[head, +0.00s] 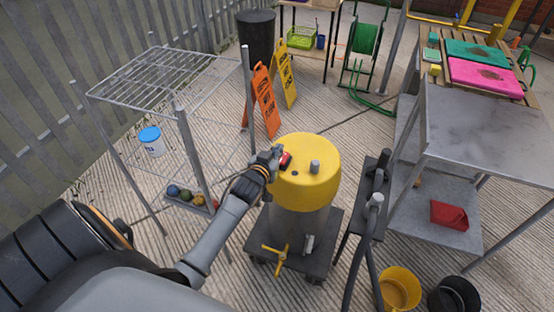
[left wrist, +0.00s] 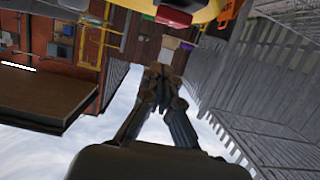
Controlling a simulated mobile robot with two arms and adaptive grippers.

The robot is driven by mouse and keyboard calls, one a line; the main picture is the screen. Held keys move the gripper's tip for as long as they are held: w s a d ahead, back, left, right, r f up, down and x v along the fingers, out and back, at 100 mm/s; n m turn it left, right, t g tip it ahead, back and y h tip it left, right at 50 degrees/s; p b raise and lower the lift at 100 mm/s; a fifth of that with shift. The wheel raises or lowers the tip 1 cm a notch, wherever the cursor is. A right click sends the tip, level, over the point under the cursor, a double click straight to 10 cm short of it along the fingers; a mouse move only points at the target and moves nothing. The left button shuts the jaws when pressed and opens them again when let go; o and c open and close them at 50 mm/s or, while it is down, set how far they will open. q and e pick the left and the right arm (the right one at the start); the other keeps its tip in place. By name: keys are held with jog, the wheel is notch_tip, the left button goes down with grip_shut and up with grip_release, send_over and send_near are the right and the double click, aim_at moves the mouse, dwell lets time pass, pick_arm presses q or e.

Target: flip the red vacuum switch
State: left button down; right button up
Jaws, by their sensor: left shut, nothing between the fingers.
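The vacuum has a yellow domed top (head: 310,180) on a grey drum, on a dark wheeled base. Its red switch (head: 286,160) sits on the upper left of the dome, partly hidden by my gripper. My left gripper (head: 276,155) is shut and empty, with its tips right beside the switch; I cannot tell if they touch. In the left wrist view, which looks upside down, the red switch (left wrist: 173,17) shows at the top edge under the yellow dome (left wrist: 200,8), beyond the closed fingers (left wrist: 160,72). My right gripper is not in view.
A wire rack (head: 165,85) stands left of the vacuum. Orange (head: 264,100) and yellow (head: 285,75) floor signs stand behind it. A dark stand with hoses (head: 372,190) and a metal table (head: 480,125) are on the right. Yellow (head: 398,290) and black buckets stand at front right.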

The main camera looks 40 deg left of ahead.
aim_at(282, 158)
pick_arm(q)
jog(key=shift+f, duration=2.05)
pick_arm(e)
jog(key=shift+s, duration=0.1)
